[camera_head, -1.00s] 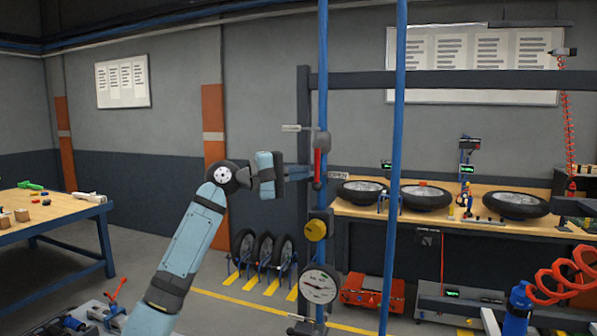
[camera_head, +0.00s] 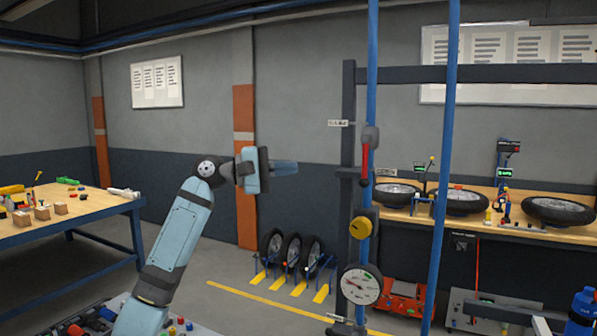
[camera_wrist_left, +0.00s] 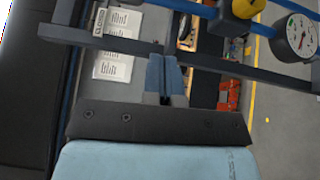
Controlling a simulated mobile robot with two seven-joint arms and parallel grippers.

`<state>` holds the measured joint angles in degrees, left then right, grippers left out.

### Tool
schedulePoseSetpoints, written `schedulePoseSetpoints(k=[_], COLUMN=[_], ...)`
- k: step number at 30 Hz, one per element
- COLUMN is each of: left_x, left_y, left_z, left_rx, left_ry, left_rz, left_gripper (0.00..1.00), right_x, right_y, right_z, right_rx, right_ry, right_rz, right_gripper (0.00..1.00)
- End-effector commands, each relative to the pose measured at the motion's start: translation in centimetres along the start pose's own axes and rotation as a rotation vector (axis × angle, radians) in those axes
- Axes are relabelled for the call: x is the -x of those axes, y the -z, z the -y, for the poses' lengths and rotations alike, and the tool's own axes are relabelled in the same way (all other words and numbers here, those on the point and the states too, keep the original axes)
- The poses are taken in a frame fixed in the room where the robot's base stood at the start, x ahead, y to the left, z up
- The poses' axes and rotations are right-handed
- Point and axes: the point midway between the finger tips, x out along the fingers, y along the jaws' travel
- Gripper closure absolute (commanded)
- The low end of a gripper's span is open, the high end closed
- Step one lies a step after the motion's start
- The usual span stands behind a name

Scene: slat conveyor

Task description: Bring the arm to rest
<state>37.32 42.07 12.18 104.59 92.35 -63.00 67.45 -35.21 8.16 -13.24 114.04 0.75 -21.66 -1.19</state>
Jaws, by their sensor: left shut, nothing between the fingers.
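My left arm rises from the bottom of the head view. Its gripper (camera_head: 286,167) points right and is shut with nothing in it. It is apart from the blue post (camera_head: 372,100) and the red-handled lever (camera_head: 366,158) to its right. In the left wrist view the two blue-grey fingers (camera_wrist_left: 164,72) lie together, with the dark frame bar behind them. My right gripper is not in view.
A dark frame with blue posts carries a yellow knob (camera_head: 361,227) and a dial gauge (camera_head: 362,285). Several wheels lie on the right bench (camera_head: 420,211). Wheels also stand in a floor rack (camera_head: 291,252). A wooden table (camera_head: 90,206) is at left.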

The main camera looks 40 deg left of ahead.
Motion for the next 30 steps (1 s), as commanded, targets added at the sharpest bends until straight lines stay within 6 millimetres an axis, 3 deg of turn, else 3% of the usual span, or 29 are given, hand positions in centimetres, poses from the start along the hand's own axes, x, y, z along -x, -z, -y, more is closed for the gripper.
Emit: schedulePoseSetpoints(k=[15, 19, 23, 27, 30], left_x=[0.0, -0.8, -2.7, -4.4, -4.5], left_y=[0.0, -0.3, -1.6, -4.6, -7.6], left_z=[0.0, 2.0, 8.5, 18.6, 25.8], left_rx=[0.0, -0.021, -0.099, -0.24, -0.351], left_ry=[0.0, 0.036, 0.153, 0.343, 0.483], left_rz=[0.0, -0.004, -0.015, -0.01, 0.014], left_gripper=[1.0, 1.0, 1.0, 1.0, 1.0], right_x=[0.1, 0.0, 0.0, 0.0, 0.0], right_y=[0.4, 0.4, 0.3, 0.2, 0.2], right_z=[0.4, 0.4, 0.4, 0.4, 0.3], right_rx=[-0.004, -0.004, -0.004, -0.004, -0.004], right_ry=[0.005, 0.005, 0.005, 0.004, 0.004], right_rz=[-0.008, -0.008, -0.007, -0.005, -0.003], right_gripper=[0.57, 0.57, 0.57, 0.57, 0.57])
